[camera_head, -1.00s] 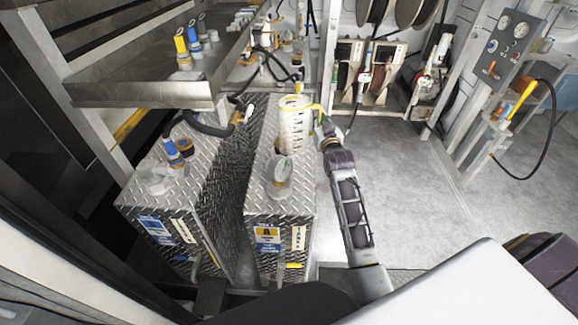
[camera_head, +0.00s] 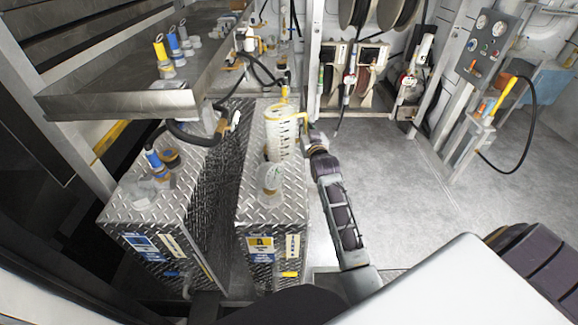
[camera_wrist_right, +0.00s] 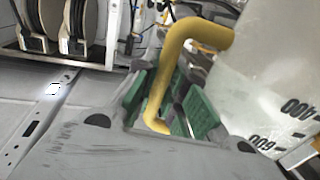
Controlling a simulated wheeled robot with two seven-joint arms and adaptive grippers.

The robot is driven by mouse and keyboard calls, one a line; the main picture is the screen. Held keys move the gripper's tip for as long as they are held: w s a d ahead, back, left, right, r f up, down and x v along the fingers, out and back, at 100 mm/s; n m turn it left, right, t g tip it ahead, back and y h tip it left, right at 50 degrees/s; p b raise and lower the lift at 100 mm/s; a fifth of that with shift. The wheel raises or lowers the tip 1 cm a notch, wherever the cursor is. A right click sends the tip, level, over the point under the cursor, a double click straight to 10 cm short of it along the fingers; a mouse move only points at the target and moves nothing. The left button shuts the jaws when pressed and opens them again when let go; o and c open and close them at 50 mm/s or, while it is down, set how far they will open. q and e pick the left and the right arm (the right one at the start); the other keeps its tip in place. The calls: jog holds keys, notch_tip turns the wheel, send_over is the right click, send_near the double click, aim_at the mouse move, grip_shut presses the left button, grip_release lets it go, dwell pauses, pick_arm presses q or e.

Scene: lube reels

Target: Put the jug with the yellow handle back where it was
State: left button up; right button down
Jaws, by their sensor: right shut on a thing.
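The jug with the yellow handle (camera_head: 282,132) is tall, whitish and marked with a scale. In the head view it is upright over the back part of the right diamond-plate tank (camera_head: 255,205); I cannot tell whether its base touches the tank. My right gripper (camera_head: 306,133) is at its right side. In the right wrist view, the green-padded fingers of the gripper (camera_wrist_right: 174,108) are shut around the yellow handle (camera_wrist_right: 165,75), and the jug body (camera_wrist_right: 265,80) fills the right side. My left gripper is not in view.
A clear-topped fitting (camera_head: 271,180) stands on the right tank, in front of the jug. The left tank (camera_head: 150,215) carries a blue-banded item (camera_head: 155,162). A metal shelf (camera_head: 120,103) with several bottles overhangs at left. Open floor (camera_head: 400,190) lies right of my arm.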

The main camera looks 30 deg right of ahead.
jog(key=shift+f, duration=2.9)
jog(key=shift+f, duration=1.95)
jog(key=c, duration=1.5)
grip_release()
jog(key=shift+f, duration=0.1)
jog(key=shift+p, duration=0.3)
jog(key=shift+b+v, duration=0.5)
jog(key=shift+v, duration=5.55)
